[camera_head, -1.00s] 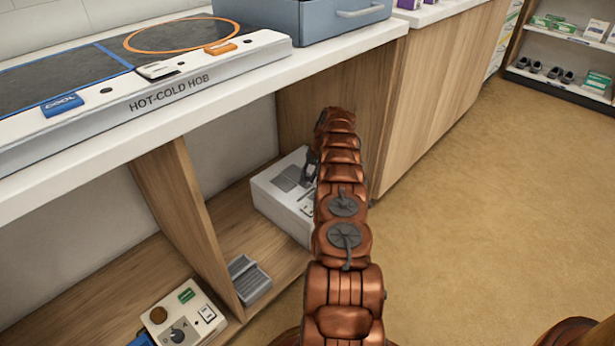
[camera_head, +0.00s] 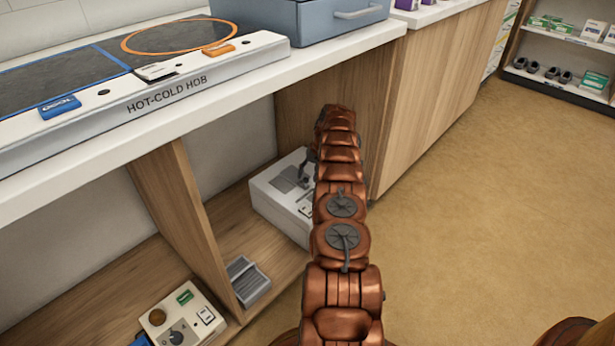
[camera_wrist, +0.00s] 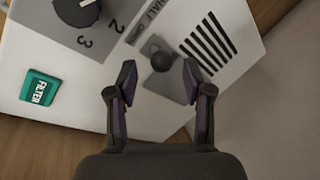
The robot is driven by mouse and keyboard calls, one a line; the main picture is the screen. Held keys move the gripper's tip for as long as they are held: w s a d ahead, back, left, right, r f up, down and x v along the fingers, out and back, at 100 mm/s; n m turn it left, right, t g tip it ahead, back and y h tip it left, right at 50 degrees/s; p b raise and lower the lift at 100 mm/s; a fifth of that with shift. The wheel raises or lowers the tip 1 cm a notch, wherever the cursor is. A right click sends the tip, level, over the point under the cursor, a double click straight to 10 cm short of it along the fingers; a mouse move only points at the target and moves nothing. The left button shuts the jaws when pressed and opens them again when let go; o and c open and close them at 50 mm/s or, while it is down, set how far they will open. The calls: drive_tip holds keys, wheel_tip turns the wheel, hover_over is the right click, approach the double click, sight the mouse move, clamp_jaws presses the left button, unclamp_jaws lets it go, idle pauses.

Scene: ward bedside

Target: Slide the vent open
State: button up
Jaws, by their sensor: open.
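A white box (camera_head: 270,205) stands on the lower shelf, partly hidden behind my arm in the head view. The wrist view shows its top close up, with the vent's black slots (camera_wrist: 208,44) and a grey sliding plate (camera_wrist: 158,84) beside them. A dark round knob (camera_wrist: 162,62) stands on the plate. My gripper (camera_wrist: 160,78) is open, one finger on each side of the knob, with gaps visible on both sides. In the head view my gripper (camera_head: 307,165) is small and dark above the box. Whether the fingertips touch the box is unclear.
A dial (camera_wrist: 77,12) with numbers and a green FILTER tag (camera_wrist: 40,91) are on the box top. The counter (camera_head: 120,150) overhangs the shelf, and a wooden divider (camera_head: 175,205) stands left of the box. A grey ridged item (camera_head: 247,281) lies nearby. Floor at right is clear.

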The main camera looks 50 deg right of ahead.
drive_tip(key=v, duration=1)
drive_tip(key=shift+s+r, duration=0.15)
drive_tip(key=shift+r, duration=0.2)
